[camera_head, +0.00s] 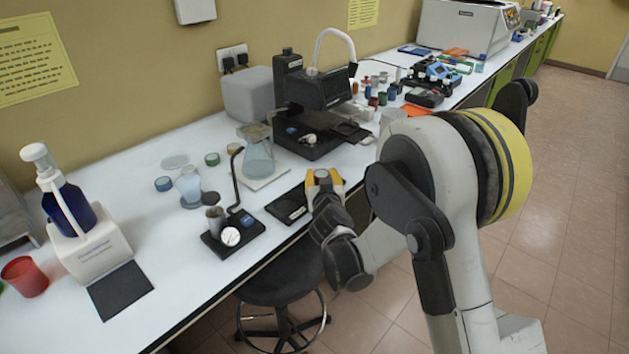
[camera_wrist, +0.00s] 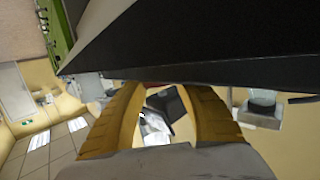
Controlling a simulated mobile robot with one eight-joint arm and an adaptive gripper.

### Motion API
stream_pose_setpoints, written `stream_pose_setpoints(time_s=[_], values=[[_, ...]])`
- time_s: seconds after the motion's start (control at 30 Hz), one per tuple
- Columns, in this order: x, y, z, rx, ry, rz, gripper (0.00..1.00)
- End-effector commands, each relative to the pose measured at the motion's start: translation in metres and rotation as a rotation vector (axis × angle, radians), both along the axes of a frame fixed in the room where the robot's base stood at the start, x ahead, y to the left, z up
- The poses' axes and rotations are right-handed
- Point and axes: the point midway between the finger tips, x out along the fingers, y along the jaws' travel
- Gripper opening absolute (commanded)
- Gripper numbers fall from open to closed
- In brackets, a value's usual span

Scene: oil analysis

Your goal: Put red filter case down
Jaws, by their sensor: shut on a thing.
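My gripper (camera_head: 324,177) has yellow fingers and is at the front edge of the white bench, just right of a flat black tray (camera_head: 288,206). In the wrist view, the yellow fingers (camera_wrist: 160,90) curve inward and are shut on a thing. Only a thin reddish sliver, which looks like the red filter case (camera_wrist: 166,84), shows at the fingertips. The rest of it is hidden by the fingers, and in the head view it cannot be made out. The dark bench edge (camera_wrist: 220,50) runs close past the fingertips in the wrist view.
A black stand with a bent rod (camera_head: 232,232) is left of the tray. A conical flask (camera_head: 258,160) and a black microscope-like instrument (camera_head: 312,110) stand behind. A red cup (camera_head: 25,276) is far left. A round stool (camera_head: 282,278) is under the bench.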

Motion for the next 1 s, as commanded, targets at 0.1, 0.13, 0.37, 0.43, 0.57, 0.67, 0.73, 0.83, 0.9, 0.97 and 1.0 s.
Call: stream_pose_setpoints(time_s=[0.1,0.13,0.37,0.43,0.57,0.67,0.73,0.83,0.9,0.97,1.0], values=[[0.0,-0.001,0.0,-0.001,0.0,-0.001,0.19],[0.0,-0.001,0.0,-0.001,0.0,-0.001,0.19],[0.0,-0.001,-0.003,-0.001,0.0,-0.001,0.19],[0.0,-0.001,-0.003,-0.001,0.0,-0.001,0.58],[0.0,-0.001,-0.003,-0.001,0.0,-0.001,0.59],[0.0,-0.001,-0.003,-0.001,0.0,-0.001,0.59],[0.0,-0.001,-0.002,-0.001,0.0,-0.001,0.59],[-0.003,-0.001,0.002,-0.001,0.0,0.0,0.59],[-0.013,-0.002,0.005,-0.001,0.0,0.001,0.59],[-0.024,-0.004,0.008,-0.003,0.0,0.002,0.59],[-0.032,-0.005,0.011,-0.002,0.0,0.001,0.59]])
